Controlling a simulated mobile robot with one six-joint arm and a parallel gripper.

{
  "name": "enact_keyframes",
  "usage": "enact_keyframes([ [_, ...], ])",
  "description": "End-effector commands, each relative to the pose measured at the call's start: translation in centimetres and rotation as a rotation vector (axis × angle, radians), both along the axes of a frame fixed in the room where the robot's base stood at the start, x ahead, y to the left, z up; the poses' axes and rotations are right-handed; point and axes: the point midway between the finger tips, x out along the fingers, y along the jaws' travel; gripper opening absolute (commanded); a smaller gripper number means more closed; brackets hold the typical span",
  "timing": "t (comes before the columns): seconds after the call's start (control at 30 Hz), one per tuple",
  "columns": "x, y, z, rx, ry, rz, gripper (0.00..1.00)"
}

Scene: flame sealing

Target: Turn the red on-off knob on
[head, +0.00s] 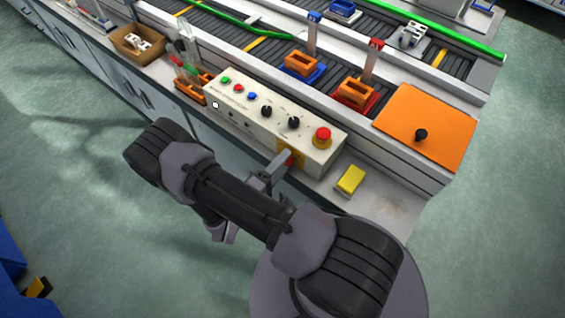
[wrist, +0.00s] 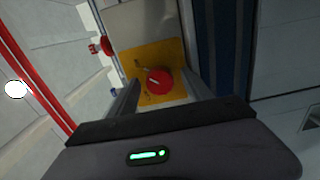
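The red on-off knob (wrist: 160,82) sits on a yellow plate (wrist: 137,58) in the wrist view and has a short pale mark on its face. In the head view the red knob (head: 289,160) shows partly on the front side of the control box (head: 262,118), with my arm near it. My gripper (wrist: 164,92) is open in the wrist view, with one finger on each side of the knob in the picture. Gaps show between knob and fingers. The depth between fingertips and plate is hard to judge. In the head view the gripper (head: 272,172) is partly hidden by my arm.
A red mushroom button (head: 323,135) sits on top of the box's right end, with black knobs (head: 293,123) and small coloured buttons to its left. A yellow block (head: 350,180) lies right of the box. An orange panel (head: 425,127) is farther right.

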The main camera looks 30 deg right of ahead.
Motion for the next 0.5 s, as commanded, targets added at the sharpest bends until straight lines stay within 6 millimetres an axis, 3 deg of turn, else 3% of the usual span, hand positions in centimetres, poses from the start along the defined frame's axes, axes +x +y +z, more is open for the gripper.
enact_keyframes([
  [0.37,0.0,0.1,0.0,0.0,0.0,0.0,0.58],
  [0.5,-0.4,1.4,0.1,0.0,0.001,0.004,0.58],
])
